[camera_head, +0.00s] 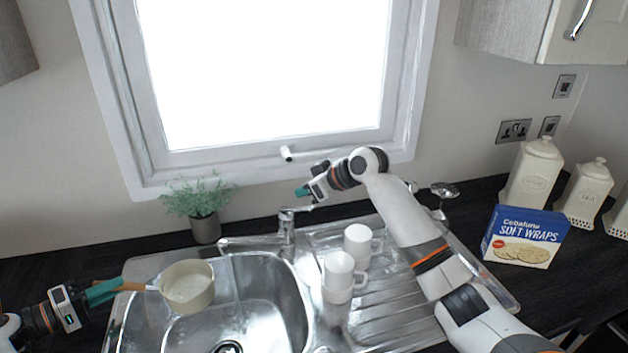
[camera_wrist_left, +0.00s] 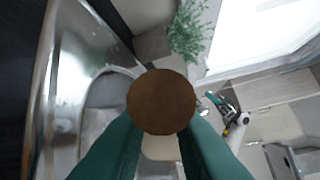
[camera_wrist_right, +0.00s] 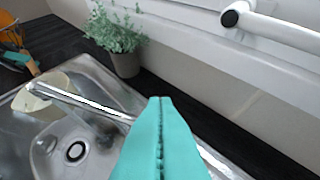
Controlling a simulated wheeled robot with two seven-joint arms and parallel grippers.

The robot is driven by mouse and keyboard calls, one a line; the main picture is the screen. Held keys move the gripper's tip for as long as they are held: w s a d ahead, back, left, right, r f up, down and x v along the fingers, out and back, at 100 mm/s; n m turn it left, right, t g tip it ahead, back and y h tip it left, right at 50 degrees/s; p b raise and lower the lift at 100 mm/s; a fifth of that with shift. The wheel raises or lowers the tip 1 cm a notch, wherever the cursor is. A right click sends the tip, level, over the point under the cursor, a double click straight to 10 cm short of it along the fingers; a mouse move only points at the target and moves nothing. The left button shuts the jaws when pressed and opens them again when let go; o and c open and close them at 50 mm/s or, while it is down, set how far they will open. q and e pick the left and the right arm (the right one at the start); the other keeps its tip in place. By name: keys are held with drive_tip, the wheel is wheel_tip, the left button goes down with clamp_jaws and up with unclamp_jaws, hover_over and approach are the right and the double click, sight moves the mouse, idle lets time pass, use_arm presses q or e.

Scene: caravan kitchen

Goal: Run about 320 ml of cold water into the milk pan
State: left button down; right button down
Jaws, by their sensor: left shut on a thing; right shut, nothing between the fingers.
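The cream milk pan (camera_head: 188,290) is upright over the left part of the sink bowl. My left gripper (camera_head: 104,291) is shut on its wooden handle (camera_head: 136,286); the handle's round brown end (camera_wrist_left: 161,101) fills the middle of the left wrist view. The chrome tap (camera_head: 287,232) stands behind the sink, its spout (camera_wrist_right: 80,101) reaching left toward the pan. In the right wrist view the spout's end overlaps the pan. My right gripper (camera_head: 303,191) is shut and empty, just above the tap's top. I cannot make out any water stream or the pan's water level.
White cups (camera_head: 338,272) stand on the drainer right of the bowl. A potted plant (camera_head: 204,207) stands behind the sink, below the window.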

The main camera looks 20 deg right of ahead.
use_arm(q)
drive_tip(key=shift+s+d+r, duration=0.1)
drive_tip(key=shift+d+r, duration=0.1)
drive_tip(key=shift+r, duration=0.1)
use_arm(e)
drive_tip(key=shift+s+d+f, duration=0.25)
drive_tip(key=shift+s+f, duration=0.05)
drive_tip(key=shift+f, duration=0.2)
drive_tip(key=shift+s+d+f, duration=0.2)
drive_tip(key=shift+s+f, duration=0.1)
drive_tip(key=shift+f, duration=0.25)
use_arm(q)
drive_tip(key=shift+a+f, duration=0.1)
drive_tip(key=shift+a, duration=0.05)
use_arm(e)
drive_tip(key=shift+w+a, duration=0.1)
drive_tip(key=s+f+t, duration=0.1)
drive_tip(key=s+d+f+t+y, duration=0.1)
drive_tip(key=f, duration=0.1)
drive_tip(key=shift+d+f, duration=0.1)
drive_tip(key=shift+f, duration=0.1)
